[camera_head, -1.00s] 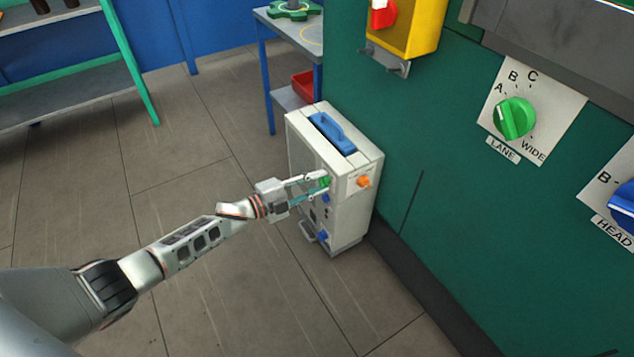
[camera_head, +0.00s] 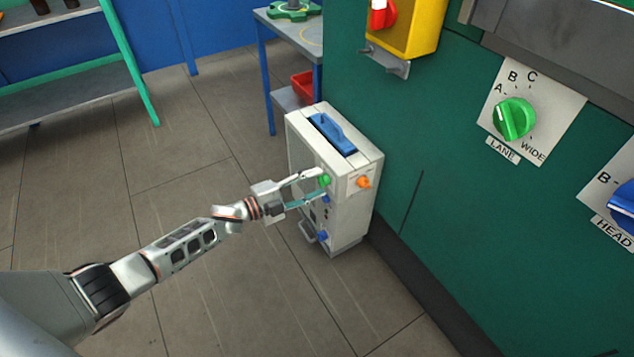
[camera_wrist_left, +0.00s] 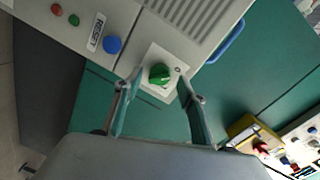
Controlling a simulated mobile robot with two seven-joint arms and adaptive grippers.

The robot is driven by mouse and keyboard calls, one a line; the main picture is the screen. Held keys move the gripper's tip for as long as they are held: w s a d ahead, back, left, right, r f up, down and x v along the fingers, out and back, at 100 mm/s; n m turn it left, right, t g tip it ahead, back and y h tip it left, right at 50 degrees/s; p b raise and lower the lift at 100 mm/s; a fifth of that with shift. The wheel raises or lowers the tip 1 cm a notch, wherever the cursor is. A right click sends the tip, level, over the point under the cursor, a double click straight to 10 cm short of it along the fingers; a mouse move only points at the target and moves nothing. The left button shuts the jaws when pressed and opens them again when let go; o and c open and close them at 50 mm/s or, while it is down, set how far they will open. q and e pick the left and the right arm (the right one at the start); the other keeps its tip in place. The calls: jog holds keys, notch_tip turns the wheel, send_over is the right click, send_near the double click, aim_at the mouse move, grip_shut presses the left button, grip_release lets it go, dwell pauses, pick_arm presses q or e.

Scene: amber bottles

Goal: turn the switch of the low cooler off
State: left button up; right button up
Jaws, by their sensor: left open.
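The low cooler (camera_head: 347,214) is a pale grey box on the floor against the green wall, with a blue handle (camera_head: 332,133) on top. A green knob (camera_head: 325,180) sits high on its front face. In the left wrist view the green knob (camera_wrist_left: 159,74) is on a white plate with small marks, between my fingertips. My left gripper (camera_head: 322,184) is open around the knob, with a finger to either side and gaps showing. It also shows in the left wrist view (camera_wrist_left: 160,82). My right gripper is not in view.
An orange knob (camera_head: 364,182) is on the cooler's side face. The wrist view shows a blue button (camera_wrist_left: 113,45) beside a RESET label. A yellow box (camera_head: 408,28) with a red switch hangs on the wall above. A blue-legged table (camera_head: 268,75) stands behind.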

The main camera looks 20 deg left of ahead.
pick_arm(q)
jog(key=v, duration=1)
jog(key=shift+s+a, duration=0.25)
jog(key=shift+a, duration=0.05)
jog(key=shift+r, duration=0.1)
